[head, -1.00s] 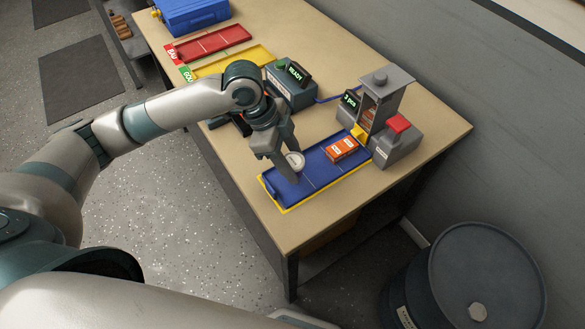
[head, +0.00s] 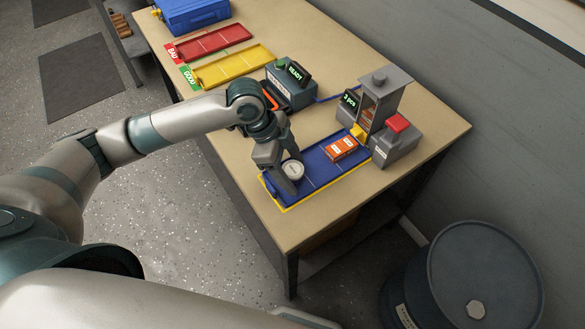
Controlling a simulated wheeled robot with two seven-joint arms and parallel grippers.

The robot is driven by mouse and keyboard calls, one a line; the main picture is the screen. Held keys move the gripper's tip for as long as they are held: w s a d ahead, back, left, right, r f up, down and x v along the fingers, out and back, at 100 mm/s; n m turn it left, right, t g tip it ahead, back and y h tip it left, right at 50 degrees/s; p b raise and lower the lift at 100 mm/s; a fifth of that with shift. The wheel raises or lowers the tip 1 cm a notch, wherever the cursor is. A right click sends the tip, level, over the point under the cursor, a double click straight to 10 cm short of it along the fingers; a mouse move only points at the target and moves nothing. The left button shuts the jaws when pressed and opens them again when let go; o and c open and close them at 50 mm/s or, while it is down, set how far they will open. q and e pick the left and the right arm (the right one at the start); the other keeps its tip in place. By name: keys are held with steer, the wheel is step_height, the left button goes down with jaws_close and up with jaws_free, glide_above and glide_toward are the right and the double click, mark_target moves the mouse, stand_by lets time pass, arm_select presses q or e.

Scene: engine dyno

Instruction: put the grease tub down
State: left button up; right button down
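The grease tub (head: 294,169) is a small white round tub with a pale lid. It is at the left half of the blue tray (head: 322,184), on the near side of the table. My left gripper (head: 290,172) points down there, with its fingers on either side of the tub and seemingly against it. The tub's underside is hidden, so I cannot tell whether it touches the tray. My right gripper is not in view.
An orange box (head: 342,148) lies in the blue tray's right half. A READY box (head: 292,82), a yellow tray (head: 234,68) and a red tray (head: 213,42) lie farther back. The near right tabletop is clear.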

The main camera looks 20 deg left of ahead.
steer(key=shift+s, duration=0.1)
arm_select(q)
steer(key=shift+a+r, duration=0.15)
steer(key=shift+r, duration=0.25)
steer(key=shift+a+r, duration=0.15)
steer(key=shift+r, duration=0.25)
steer(key=b+v, duration=0.2)
steer(key=v, duration=0.8)
steer(key=shift+r, duration=0.3)
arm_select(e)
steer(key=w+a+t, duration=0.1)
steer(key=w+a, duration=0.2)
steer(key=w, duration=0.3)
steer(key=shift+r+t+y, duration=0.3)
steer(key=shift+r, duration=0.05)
arm_select(q)
steer(key=shift+a, duration=0.1)
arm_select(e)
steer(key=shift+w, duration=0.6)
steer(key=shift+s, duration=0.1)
